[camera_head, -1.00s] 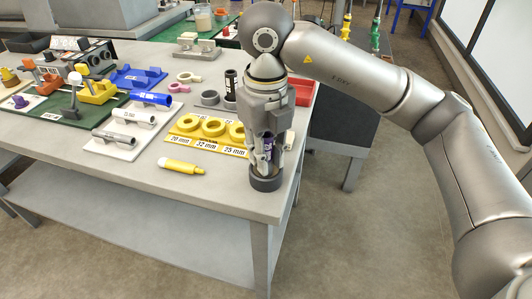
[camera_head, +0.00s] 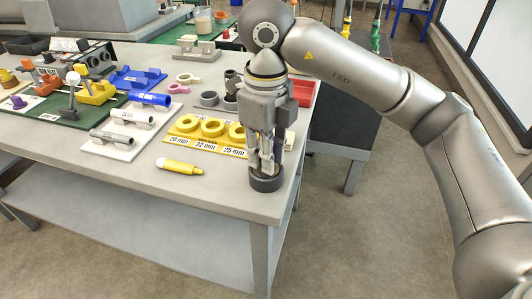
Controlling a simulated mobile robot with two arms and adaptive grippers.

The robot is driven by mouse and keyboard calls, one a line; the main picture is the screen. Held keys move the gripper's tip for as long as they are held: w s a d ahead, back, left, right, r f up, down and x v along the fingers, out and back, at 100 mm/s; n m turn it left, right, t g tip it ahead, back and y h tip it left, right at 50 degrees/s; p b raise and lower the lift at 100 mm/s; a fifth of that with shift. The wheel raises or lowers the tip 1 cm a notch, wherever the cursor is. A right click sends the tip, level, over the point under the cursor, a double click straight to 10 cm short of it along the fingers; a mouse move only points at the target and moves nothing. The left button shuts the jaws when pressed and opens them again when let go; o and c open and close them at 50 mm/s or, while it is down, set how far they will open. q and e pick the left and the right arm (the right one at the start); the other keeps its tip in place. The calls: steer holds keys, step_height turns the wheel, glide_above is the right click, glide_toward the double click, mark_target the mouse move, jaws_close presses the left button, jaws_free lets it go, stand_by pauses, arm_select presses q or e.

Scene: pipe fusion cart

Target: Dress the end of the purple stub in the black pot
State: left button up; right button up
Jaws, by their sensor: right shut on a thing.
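The black pot (camera_head: 266,183) stands upright near the right front corner of the grey table. My right gripper (camera_head: 266,160) points straight down over it, with its fingertips at or just above the pot's mouth. It is shut on the purple stub, which the fingers now hide almost fully. The stub's lower end and the inside of the pot cannot be seen. My left gripper is not in view.
A yellow board (camera_head: 205,146) with several yellow rings lies left of the pot, and a yellow pen-like tool (camera_head: 180,167) lies in front. A red bin (camera_head: 303,92) and grey and black fittings (camera_head: 209,99) are behind. The table front is mostly clear.

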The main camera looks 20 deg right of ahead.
steer(key=shift+f+n, duration=0.1)
steer(key=shift+n, duration=0.3)
steer(key=m, duration=0.2)
steer(key=shift+m, duration=1.5)
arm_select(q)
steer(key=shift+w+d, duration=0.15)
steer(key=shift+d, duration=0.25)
arm_select(e)
steer(key=shift+m, duration=0.9)
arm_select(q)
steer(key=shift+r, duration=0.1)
